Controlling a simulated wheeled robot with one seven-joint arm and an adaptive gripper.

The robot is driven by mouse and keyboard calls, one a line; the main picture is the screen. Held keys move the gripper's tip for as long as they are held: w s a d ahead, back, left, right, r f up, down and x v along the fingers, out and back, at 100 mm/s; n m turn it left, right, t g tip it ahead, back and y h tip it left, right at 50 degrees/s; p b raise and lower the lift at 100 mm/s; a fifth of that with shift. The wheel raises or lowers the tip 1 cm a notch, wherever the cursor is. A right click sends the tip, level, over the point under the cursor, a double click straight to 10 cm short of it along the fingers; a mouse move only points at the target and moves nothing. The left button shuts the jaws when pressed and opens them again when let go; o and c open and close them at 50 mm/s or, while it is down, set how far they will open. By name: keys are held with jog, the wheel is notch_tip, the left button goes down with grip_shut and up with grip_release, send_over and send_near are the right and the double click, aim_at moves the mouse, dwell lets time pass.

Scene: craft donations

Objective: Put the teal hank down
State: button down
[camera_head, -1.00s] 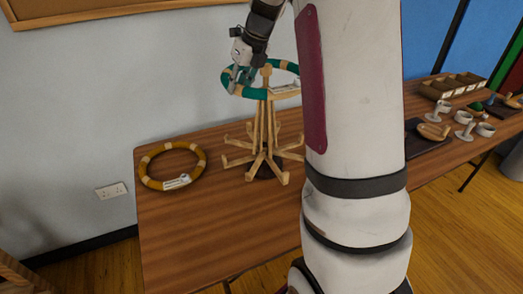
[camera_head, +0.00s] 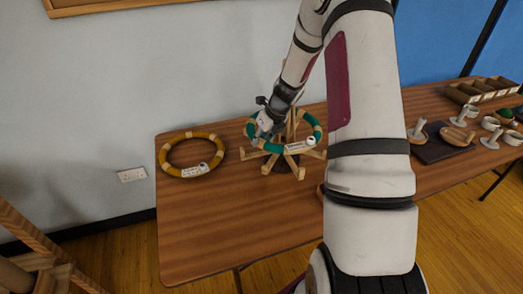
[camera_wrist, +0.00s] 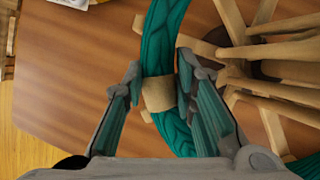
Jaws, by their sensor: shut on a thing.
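The teal hank (camera_head: 317,128), a ring with tan ties and a white label, is around the wooden swift (camera_head: 297,170) on the table, level with its upper part and above its spread feet. I cannot tell whether the hank rests on the swift's arms. My gripper (camera_head: 260,137) is shut on the hank's left side. In the wrist view the fingers (camera_wrist: 158,84) are on either side of the teal strand (camera_wrist: 160,50) at a tan tie. Part of the swift (camera_wrist: 275,50) shows to the right, and the hank's far side is cut off.
A mustard hank (camera_head: 165,158) with a label lies flat on the table (camera_head: 215,235), left of the swift. The front left of the table is clear.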

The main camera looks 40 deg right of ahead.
jog(key=shift+f+p, duration=0.3)
jog(key=shift+f, duration=2.5)
jog(key=c, duration=1.3)
grip_release()
